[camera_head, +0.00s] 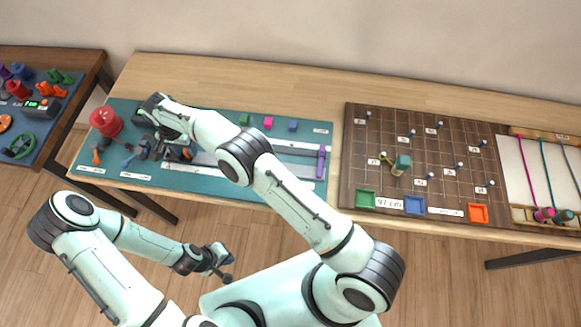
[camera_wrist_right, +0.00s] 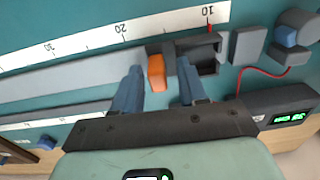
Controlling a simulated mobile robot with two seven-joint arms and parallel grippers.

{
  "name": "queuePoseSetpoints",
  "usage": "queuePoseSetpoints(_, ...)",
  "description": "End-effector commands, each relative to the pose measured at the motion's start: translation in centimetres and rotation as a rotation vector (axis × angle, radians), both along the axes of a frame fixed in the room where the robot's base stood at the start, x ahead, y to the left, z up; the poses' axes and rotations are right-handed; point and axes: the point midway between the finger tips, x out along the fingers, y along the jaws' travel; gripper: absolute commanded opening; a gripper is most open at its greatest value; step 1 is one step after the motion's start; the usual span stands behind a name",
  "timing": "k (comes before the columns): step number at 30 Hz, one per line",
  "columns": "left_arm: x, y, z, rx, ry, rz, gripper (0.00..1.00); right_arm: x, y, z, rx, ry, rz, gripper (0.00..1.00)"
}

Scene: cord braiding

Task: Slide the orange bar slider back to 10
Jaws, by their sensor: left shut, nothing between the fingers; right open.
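The orange slider piece (camera_wrist_right: 156,72) stands upright on a grey rail below a white scale (camera_wrist_right: 83,39) in the right wrist view. It is between the 10 and 20 marks, beside a dark grey bracket (camera_wrist_right: 207,57). A small red mark (camera_wrist_right: 210,27) on the bracket lines up with 10. My right gripper (camera_wrist_right: 158,90) is open, with one blue finger on each side of the orange piece. In the head view, my right gripper (camera_head: 165,150) is over the teal panel and largely hides the slider. My left gripper (camera_head: 224,268) is shut and empty, in front of the table's edge.
The teal panel (camera_head: 230,190) also carries a red spool (camera_head: 105,121), small coloured blocks and a purple slider (camera_head: 321,161). A red cable and a device with a green display (camera_wrist_right: 290,116) lie close right of my right gripper. A brown pin board (camera_head: 370,135) stands right.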

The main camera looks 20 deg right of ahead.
Motion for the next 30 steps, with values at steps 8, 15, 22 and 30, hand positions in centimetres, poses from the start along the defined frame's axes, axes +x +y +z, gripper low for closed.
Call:
queuePoseSetpoints(8,-0.2,0.0,-0.2,0.0,0.002,0.0,0.0,-0.5,-0.7,-0.1,-0.022,0.02,-0.002,0.51)
queuePoseSetpoints(15,-0.1,0.0,-0.1,0.0,0.001,0.0,0.0,-0.4,-0.4,2.8,-0.015,0.017,0.0,0.51)
queuePoseSetpoints(22,0.0,0.0,0.0,0.0,0.001,0.0,0.0,-0.4,-0.3,5.1,-0.012,0.017,0.001,0.51)
queuePoseSetpoints(30,0.0,0.0,0.0,0.0,0.0,0.0,0.0,-0.5,-0.2,5.8,-0.011,0.017,0.002,0.51)
